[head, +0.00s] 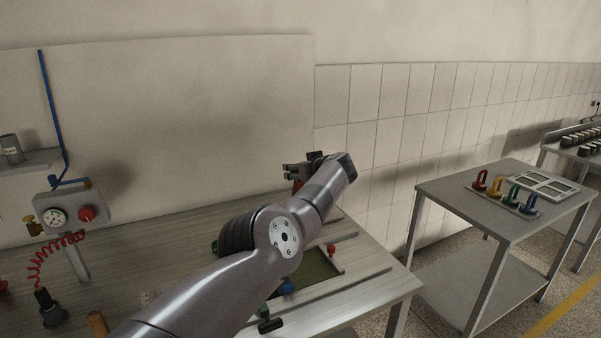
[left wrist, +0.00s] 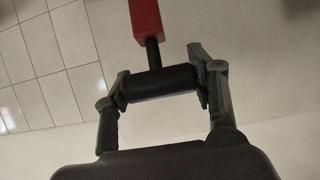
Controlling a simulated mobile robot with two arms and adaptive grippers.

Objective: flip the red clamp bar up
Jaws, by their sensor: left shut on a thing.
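The red clamp bar (left wrist: 146,18) comes in from the top of the left wrist view. A thin black rod joins it to a black cylindrical crossbar grip (left wrist: 160,84). My left gripper (left wrist: 158,82) is shut on this grip, with one finger at each end. In the head view my left gripper (head: 303,170) is raised above the workbench. A short piece of the red bar (head: 297,186) shows just below it, standing steeply up. The bar's lower end and pivot are hidden behind my left arm. My right gripper is not in view.
The workbench (head: 385,287) has a recessed green-brown bed (head: 322,265), with a small red knob (head: 331,249) and a blue part (head: 287,286) by it. A gauge panel (head: 70,212) with a red coiled hose stands left. A side table (head: 450,200) is right.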

